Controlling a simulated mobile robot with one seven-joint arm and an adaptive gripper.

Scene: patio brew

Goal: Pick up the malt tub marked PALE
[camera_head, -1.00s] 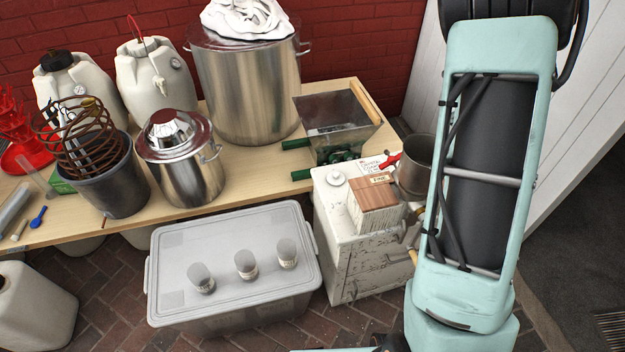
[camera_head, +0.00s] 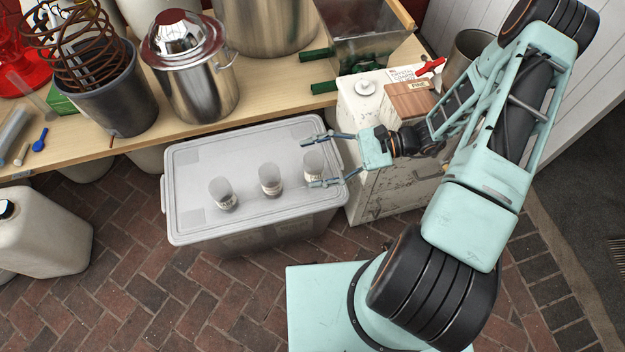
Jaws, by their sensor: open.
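Three small translucent tubs stand upright in a row on the lid of a grey storage box (camera_head: 190,215): a left tub (camera_head: 222,193), a middle tub (camera_head: 270,180) and a right tub (camera_head: 313,165). Each seems to carry a pale label low on its side, but the print is too small to read, so I cannot tell which is PALE. My gripper (camera_head: 312,161) is open, coming in from the right. Its two fingers reach to either side of the right tub, one behind it and one in front. I cannot tell whether they touch it.
A wooden bench (camera_head: 130,140) runs behind the box, with a steel pot (camera_head: 195,85), a grey bucket (camera_head: 108,95) and a hopper (camera_head: 365,45) on it. A white cabinet (camera_head: 385,190) stands right of the box. Brick floor (camera_head: 190,290) is clear in front.

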